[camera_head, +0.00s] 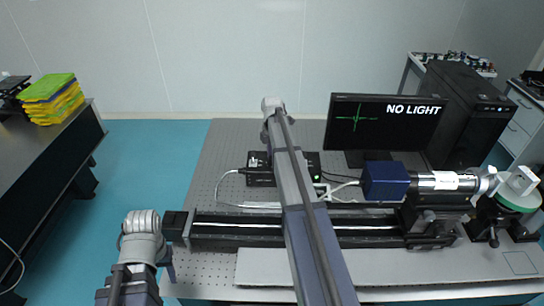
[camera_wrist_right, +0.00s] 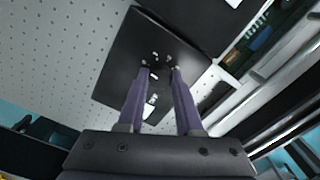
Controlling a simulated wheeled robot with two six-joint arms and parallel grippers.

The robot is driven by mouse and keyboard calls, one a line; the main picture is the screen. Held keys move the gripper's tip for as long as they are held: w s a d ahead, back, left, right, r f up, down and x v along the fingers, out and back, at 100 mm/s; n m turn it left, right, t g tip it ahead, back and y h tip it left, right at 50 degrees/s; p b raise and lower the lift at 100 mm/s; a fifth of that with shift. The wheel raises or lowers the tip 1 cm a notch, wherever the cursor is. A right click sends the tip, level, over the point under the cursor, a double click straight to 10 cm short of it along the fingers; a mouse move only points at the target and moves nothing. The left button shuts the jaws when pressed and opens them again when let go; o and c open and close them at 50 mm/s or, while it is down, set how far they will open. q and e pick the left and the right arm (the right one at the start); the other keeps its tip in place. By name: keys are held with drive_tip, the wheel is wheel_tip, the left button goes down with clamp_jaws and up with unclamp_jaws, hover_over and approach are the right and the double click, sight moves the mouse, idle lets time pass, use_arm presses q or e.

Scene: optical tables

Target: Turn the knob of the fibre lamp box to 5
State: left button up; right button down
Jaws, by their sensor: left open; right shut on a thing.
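The black fibre lamp box (camera_head: 258,177) stands on the perforated optical table, partly hidden behind my right arm in the head view. In the right wrist view the box's dark face (camera_wrist_right: 122,70) fills the middle, with small white marks around the knob area and a small white part lower down. My right gripper (camera_wrist_right: 160,68) has its two purple fingers on that face, shut on the knob, which is dark and mostly hidden between the tips. The knob's setting cannot be read. My left gripper (camera_head: 171,268) is open and hangs at the table's left front edge, away from the box.
A monitor (camera_head: 384,122) behind the box reads "NO LIGHT". A long black rail (camera_head: 240,232) runs in front of the box. A blue housing with a silver barrel (camera_head: 386,181) stands to the right. White cables (camera_head: 222,185) lie beside the box. The table's back left is clear.

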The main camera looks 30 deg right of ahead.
drive_tip(key=m, duration=1)
drive_tip(key=shift+m, duration=0.4)
drive_tip(key=m, duration=2.1)
drive_tip(key=shift+m, duration=0.4)
drive_tip(key=m, duration=1)
drive_tip(key=shift+m, duration=0.4)
